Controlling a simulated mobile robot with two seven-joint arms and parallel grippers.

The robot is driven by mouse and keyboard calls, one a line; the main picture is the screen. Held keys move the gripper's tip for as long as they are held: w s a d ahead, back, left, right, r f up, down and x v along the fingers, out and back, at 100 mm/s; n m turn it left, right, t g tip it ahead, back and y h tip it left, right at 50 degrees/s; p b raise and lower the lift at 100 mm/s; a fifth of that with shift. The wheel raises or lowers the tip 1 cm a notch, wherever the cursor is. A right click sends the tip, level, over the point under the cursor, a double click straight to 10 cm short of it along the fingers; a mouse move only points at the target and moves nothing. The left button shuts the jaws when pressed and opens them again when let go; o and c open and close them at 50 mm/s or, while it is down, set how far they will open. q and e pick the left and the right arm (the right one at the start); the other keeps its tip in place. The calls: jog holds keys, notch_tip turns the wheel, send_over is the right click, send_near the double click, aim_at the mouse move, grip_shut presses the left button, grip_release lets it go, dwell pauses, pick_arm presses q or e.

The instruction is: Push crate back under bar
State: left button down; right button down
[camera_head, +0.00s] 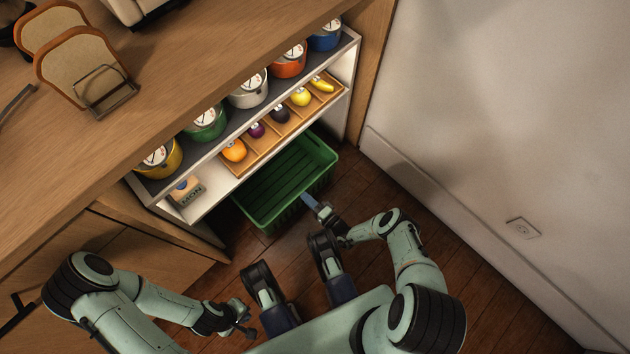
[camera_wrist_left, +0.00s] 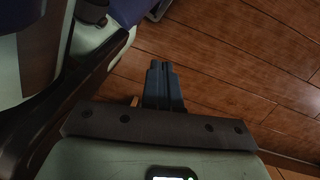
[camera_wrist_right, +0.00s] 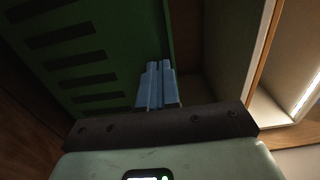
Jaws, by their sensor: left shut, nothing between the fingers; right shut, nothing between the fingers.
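A green slatted crate (camera_head: 287,187) sits on the floor below the bar's lowest shelf. Its back part is under the shelf and its front part sticks out over the wooden floor. My right gripper (camera_head: 310,200) is shut and empty, with its fingertips at the crate's front wall; I cannot tell whether they touch. In the right wrist view the crate (camera_wrist_right: 120,40) fills the upper left, just beyond the shut right fingers (camera_wrist_right: 154,68). My left gripper (camera_head: 246,331) is shut and empty, low and away from the crate. The left wrist view shows its shut fingers (camera_wrist_left: 160,68) above the floor.
The bar (camera_head: 348,62) holds several coloured canisters on its upper shelf and a wooden tray (camera_head: 265,152) of fruit below. A white wall (camera_head: 480,110) bounds the right side. Bare floor (camera_head: 350,185) lies between crate and wall.

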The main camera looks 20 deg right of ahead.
pick_arm(q)
jog(key=shift+s+d, duration=0.1)
jog(key=shift+s, duration=0.35)
pick_arm(e)
jog(key=x, duration=0.6)
